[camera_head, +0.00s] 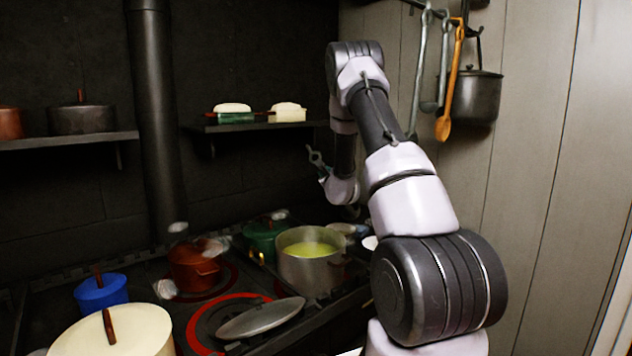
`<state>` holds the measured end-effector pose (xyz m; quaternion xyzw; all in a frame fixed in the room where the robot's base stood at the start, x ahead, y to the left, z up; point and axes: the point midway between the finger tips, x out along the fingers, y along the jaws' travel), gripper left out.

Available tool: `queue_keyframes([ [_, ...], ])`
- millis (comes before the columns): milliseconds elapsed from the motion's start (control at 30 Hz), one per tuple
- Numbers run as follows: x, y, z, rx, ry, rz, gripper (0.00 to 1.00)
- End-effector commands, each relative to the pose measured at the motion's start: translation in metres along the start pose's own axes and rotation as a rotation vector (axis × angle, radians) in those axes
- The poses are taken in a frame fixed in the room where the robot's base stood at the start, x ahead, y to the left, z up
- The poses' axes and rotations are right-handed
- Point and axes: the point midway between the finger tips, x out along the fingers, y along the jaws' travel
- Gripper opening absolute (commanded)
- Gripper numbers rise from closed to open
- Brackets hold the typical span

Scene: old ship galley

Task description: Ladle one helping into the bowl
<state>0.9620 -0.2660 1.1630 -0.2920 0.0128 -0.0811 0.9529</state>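An open grey pot (308,271) of yellow-green soup (308,250) stands on the stove. A pale rim (370,242), possibly the bowl, shows just right of the pot, mostly hidden by my arm. Long grey utensils (420,70) hang on the right wall beside a wooden spoon (456,80); one may be a ladle. My arm rises at right and bends down behind the pot. My gripper (317,160) seems to be the small dark shape left of my wrist, above and beyond the pot. Its fingers are too small and dark to read, and I see nothing clearly held.
A grey lid (262,317) lies on the stove. A red pot (193,268), green pot (262,238), blue pot (101,293) and cream pot (120,330) stand around. Shelves (262,126) line the back wall, and a black stovepipe (152,120) rises left. A dark pot (474,97) hangs right.

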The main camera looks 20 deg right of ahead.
Motion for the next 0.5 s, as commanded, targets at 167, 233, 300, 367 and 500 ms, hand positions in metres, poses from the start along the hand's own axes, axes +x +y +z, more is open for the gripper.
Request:
queue_keyframes([
  [167, 0.0, -0.028, -0.003, 0.124, 0.0, -0.006, 0.0],
  [233, 0.0, -0.038, -0.006, 0.175, 0.0, -0.008, 0.0],
  [300, 0.0, -0.048, -0.009, 0.226, 0.0, -0.009, 0.0],
  [367, 0.0, -0.057, -0.012, 0.268, 0.001, -0.011, 0.0],
  [500, 0.0, -0.077, -0.018, 0.37, -0.001, -0.014, 0.0],
])
